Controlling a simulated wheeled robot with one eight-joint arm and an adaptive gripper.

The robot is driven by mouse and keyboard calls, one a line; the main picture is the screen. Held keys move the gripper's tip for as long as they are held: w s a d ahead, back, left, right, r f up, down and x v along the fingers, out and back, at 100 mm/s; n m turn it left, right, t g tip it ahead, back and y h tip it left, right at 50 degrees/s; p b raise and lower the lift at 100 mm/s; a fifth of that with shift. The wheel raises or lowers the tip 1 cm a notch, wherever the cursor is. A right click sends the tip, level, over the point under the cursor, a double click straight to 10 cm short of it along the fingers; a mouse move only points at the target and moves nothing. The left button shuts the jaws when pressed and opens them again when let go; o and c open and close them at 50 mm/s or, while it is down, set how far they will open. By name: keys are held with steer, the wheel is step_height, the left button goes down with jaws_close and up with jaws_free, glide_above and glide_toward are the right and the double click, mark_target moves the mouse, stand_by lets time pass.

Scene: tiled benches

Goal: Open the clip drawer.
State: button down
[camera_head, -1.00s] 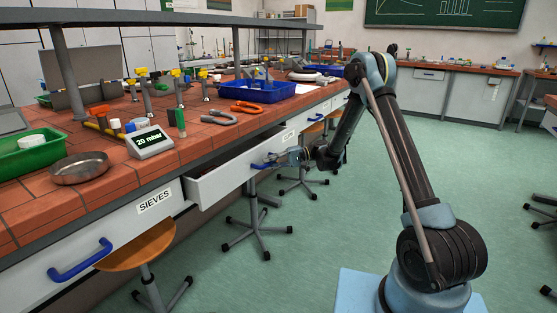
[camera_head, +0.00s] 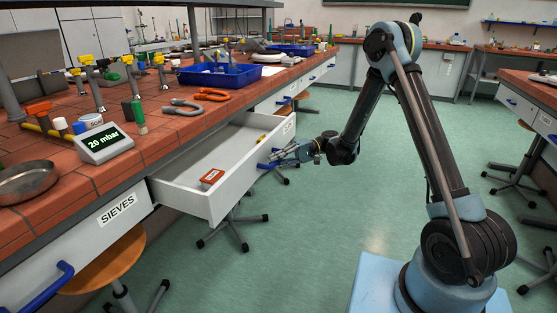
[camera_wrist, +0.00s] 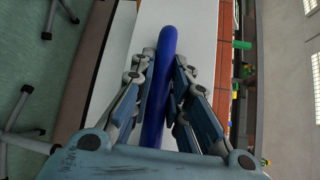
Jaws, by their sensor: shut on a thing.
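The white drawer (camera_head: 217,202) is pulled well out of the tiled bench. A small red box (camera_head: 212,176) and a small yellow item (camera_head: 262,138) lie inside it. Its front bears a label (camera_head: 288,127) too small to read. My gripper (camera_head: 280,154) is shut on the drawer's blue handle (camera_head: 263,165). In the wrist view the blue handle (camera_wrist: 160,75) runs between both fingers of my gripper (camera_wrist: 161,85), in front of the drawer's white front (camera_wrist: 201,35).
The closed drawer labelled SIEVES (camera_head: 118,210) is nearer, with its own blue handle (camera_head: 48,287). Stools (camera_head: 105,265) stand below the bench. A pressure display (camera_head: 103,143) and a blue tray (camera_head: 220,77) are on the bench top. The floor to the right (camera_head: 330,220) is clear.

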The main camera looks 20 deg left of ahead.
steer(key=shift+w, duration=0.1)
steer(key=c, duration=1.5)
jaws_free()
steer(key=shift+f, duration=0.1)
steer(key=shift+c, duration=0.2)
steer(key=v, duration=1.2)
